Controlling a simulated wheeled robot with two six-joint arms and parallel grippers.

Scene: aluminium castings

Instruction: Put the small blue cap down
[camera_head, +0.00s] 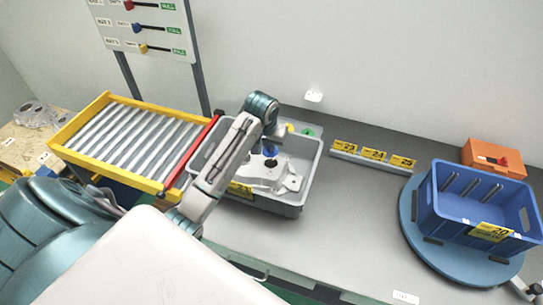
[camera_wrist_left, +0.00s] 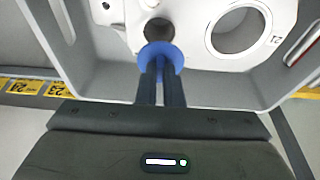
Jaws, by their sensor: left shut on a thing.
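The small blue cap (camera_wrist_left: 176,56) is between the two dark fingers of my left gripper (camera_wrist_left: 160,75), which is shut on it. In the wrist view the cap's round rim shows just at the near edge of a round hole in the pale aluminium casting (camera_wrist_left: 200,58). I cannot tell whether the cap touches the casting. In the head view my left gripper (camera_head: 270,158) points down over the casting (camera_head: 262,177), which lies in a grey tray (camera_head: 290,204). The cap is mostly hidden there by the arm.
A yellow-framed roller conveyor (camera_head: 75,125) with a red bar stands left of the tray. Numbered yellow tags (camera_head: 373,154) stand behind on the grey bench. A blue crate (camera_head: 470,215) sits on a round turntable (camera_head: 420,240); an orange box (camera_head: 495,158) is behind. Bench between is clear.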

